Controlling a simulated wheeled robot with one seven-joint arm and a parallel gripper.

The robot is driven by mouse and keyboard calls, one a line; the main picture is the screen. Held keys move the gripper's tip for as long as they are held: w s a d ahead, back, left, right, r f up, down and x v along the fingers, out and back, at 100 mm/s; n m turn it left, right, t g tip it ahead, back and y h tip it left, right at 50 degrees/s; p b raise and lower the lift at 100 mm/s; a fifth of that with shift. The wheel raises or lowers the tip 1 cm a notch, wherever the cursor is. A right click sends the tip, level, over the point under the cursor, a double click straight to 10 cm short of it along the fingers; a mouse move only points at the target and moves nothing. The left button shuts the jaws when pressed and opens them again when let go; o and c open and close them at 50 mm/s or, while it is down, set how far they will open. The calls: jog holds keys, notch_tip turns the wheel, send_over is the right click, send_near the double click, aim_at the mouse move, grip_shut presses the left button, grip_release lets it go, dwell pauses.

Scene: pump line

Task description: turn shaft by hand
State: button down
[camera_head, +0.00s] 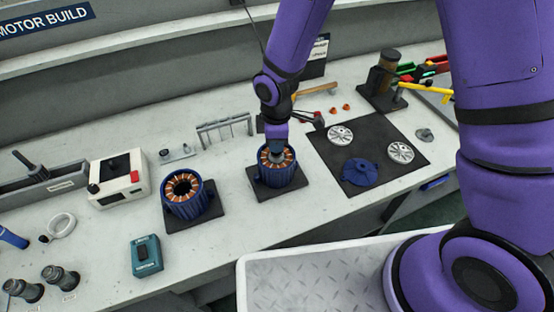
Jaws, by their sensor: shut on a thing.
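A blue motor stator with copper windings (276,180) stands upright on a dark base plate (272,194) at the middle of the bench. My gripper (277,152) reaches down from above into its open top. The gripper appears shut on the shaft at the stator's centre; the shaft itself is mostly hidden by the gripper and the windings. A second blue stator (186,208) stands to the left on its own dark plate, with a dark, empty-looking bore.
A black mat (372,145) to the right holds two silver end discs (340,135) and a blue cover (360,172). A wire rack (225,131), a white box (117,178) and a teal device (146,256) stand left.

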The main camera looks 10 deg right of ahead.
dwell(0.3)
jog(key=m, duration=1.1)
jog(key=c, duration=1.5)
grip_release()
jog(key=shift+m, duration=0.5)
jog(key=o, duration=0.4)
jog(key=shift+c, duration=0.5)
